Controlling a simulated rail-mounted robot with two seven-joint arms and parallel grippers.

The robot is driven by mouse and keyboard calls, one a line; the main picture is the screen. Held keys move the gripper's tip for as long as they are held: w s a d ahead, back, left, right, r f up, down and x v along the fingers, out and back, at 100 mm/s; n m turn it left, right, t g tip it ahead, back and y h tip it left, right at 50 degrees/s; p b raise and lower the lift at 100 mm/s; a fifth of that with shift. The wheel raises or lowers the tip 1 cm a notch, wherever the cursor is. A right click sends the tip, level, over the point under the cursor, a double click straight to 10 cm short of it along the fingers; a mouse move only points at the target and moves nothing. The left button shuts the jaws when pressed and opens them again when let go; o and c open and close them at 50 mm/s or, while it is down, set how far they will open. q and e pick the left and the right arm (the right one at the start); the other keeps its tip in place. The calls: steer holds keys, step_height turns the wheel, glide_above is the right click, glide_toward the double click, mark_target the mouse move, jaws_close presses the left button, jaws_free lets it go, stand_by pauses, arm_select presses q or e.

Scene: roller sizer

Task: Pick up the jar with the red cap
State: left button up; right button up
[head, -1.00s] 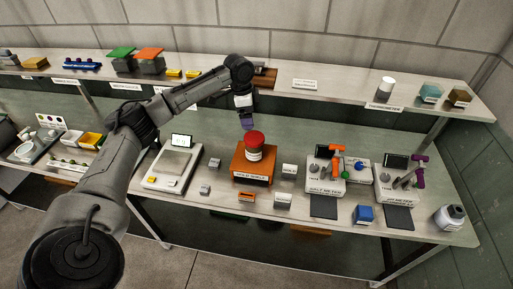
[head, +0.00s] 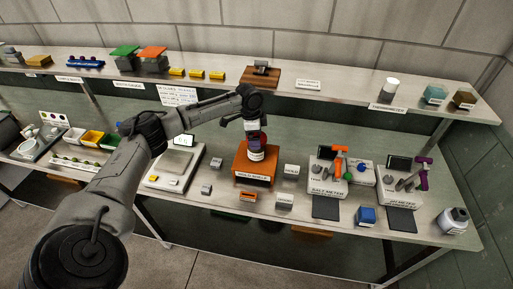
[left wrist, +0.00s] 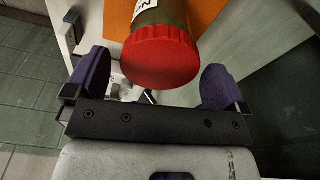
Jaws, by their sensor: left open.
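The jar with the red cap (head: 256,154) stands upright on the orange box-like stand (head: 241,166) on the lower bench. Its ribbed red cap (left wrist: 160,58) shows large in the left wrist view, in the space between my two purple fingers. My left gripper (head: 254,133) is directly above the jar, pointing down, and hides most of the cap in the head view. In the left wrist view my left gripper (left wrist: 157,72) is open, with a gap on each side of the cap. My right gripper is not in view.
A flat scale (head: 174,165) stands left of the stand. Small blocks lie around the stand's front. An upper shelf (head: 340,88) runs behind.

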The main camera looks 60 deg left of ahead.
arm_select(q)
steer(key=f, duration=0.3)
steer(key=shift+w+d+f, duration=0.2)
steer(key=shift+w+f, duration=0.1)
steer(key=shift+f, duration=0.1)
steer(key=c, duration=1)
